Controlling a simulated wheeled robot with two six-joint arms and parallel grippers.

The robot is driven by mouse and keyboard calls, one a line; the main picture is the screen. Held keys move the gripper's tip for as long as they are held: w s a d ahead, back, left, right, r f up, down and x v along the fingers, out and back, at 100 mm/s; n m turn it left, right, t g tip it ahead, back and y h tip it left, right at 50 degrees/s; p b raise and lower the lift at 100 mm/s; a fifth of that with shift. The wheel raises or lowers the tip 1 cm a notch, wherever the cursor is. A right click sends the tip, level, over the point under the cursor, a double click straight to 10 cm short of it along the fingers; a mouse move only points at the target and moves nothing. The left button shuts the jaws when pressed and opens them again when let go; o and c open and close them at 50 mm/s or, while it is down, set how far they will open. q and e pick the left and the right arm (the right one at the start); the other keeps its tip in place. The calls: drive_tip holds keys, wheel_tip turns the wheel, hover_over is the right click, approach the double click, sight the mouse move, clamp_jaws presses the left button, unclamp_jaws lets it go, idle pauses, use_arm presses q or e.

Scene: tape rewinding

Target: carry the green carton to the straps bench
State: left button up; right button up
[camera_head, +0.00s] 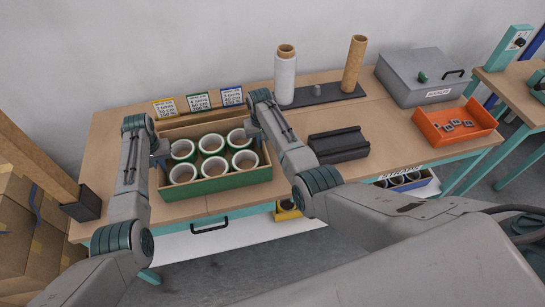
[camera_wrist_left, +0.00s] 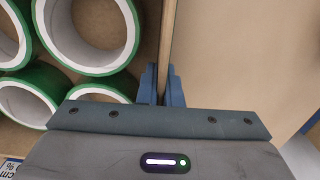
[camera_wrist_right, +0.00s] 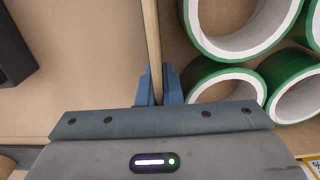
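The green carton (camera_head: 230,183) is on the wooden bench in the head view, with several white tape rolls with green rims inside. My left gripper (camera_head: 160,150) is at its left wall. In the left wrist view the fingers (camera_wrist_left: 165,88) close on both sides of that thin wall (camera_wrist_left: 168,35). My right gripper (camera_head: 257,133) is at the right wall. In the right wrist view its fingers (camera_wrist_right: 157,88) close on both sides of that wall (camera_wrist_right: 152,35). I cannot tell whether the carton is lifted. A blue-white bin (camera_head: 425,181) low at the right seems labelled STRAPS.
Three label cards (camera_head: 198,101) stand behind the carton. A black block (camera_head: 339,145), a white roll (camera_head: 285,77), a brown tube (camera_head: 354,63), an orange tray (camera_head: 430,130) and a grey case (camera_head: 410,80) stand to the right. Another bench (camera_head: 515,90) is at the far right.

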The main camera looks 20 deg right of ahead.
use_arm(q)
drive_tip(key=o, duration=0.4)
use_arm(e)
drive_tip(key=o, duration=0.4)
use_arm(q)
drive_tip(key=shift+o, duration=0.2)
use_arm(e)
drive_tip(key=shift+o, duration=0.2)
use_arm(q)
drive_tip(key=shift+r, duration=0.1)
wheel_tip(320, 180, up, 12)
drive_tip(key=shift+f, duration=0.2)
drive_tip(key=shift+r, duration=0.15)
use_arm(e)
drive_tip(key=shift+r, duration=0.25)
wheel_tip(320, 180, up, 12)
drive_tip(key=shift+f, duration=0.2)
